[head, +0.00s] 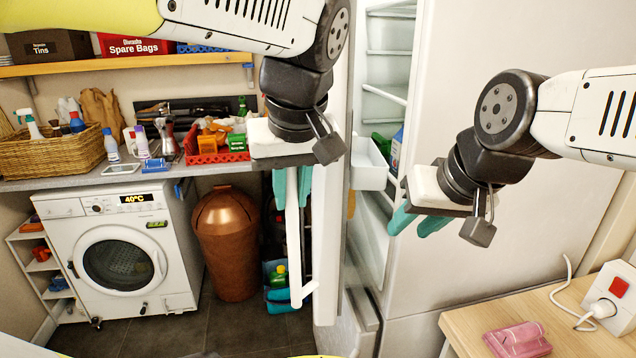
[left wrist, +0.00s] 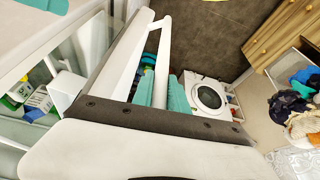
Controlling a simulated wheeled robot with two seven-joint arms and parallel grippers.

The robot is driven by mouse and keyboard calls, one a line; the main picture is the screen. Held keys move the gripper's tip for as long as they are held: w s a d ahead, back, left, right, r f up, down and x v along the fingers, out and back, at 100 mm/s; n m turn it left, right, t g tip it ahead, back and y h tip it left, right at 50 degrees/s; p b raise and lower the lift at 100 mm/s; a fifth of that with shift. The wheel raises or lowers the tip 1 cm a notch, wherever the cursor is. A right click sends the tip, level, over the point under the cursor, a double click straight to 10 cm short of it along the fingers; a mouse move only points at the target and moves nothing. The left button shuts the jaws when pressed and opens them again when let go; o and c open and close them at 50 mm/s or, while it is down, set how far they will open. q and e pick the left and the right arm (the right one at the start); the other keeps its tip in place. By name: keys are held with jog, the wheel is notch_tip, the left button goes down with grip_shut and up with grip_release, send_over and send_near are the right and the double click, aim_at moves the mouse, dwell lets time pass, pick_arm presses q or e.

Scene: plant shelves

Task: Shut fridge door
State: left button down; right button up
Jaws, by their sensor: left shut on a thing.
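The white fridge door (head: 333,215) stands open and is seen nearly edge-on in the head view. Its long white handle (head: 294,240) runs upright on the side facing the washing machine. My left gripper (head: 292,190) points down and is shut on the handle, one teal finger on each side. The left wrist view also shows the handle (left wrist: 147,60) between the teal fingers (left wrist: 160,92). The fridge interior (head: 388,65) shows shelves and a few items. My right gripper (head: 417,222) is in front of the fridge body (head: 480,60), its teal fingers apart and empty.
A wooden table (head: 560,320) with a pink object (head: 517,338) and a power socket (head: 610,295) stands at the lower right. A copper-coloured bin (head: 226,245) and a washing machine (head: 120,255) stand left of the door. Dark floor (head: 250,325) is clear in front of them.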

pick_arm(q)
jog(key=shift+w+r, duration=0.1)
jog(key=shift+w, duration=0.05)
jog(key=c, duration=1.3)
grip_release()
jog(key=shift+v, duration=3.85)
